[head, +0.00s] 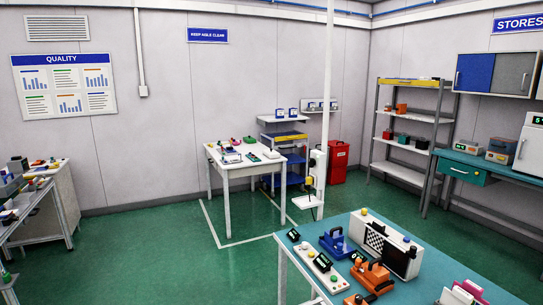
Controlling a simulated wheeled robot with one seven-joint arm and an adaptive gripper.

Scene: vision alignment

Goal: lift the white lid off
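On the near teal-topped table (340,222) stands a white case (402,243) with a checkered panel (374,240) and a dark panel on its front. Small knobs show on its top. I cannot tell for sure which part is the white lid; the white top of this case may be it. In front of the case are a blue block with a handle (335,243) and an orange block with a handle (371,275). A white strip with buttons (321,267) lies at the table's left side. My gripper is not in view.
A white table (231,171) with small items stands near the back wall. A white post (327,90) rises between the tables. Shelves (408,116), a red bin (338,160) and a teal bench (486,158) are behind. Green floor at left centre is clear.

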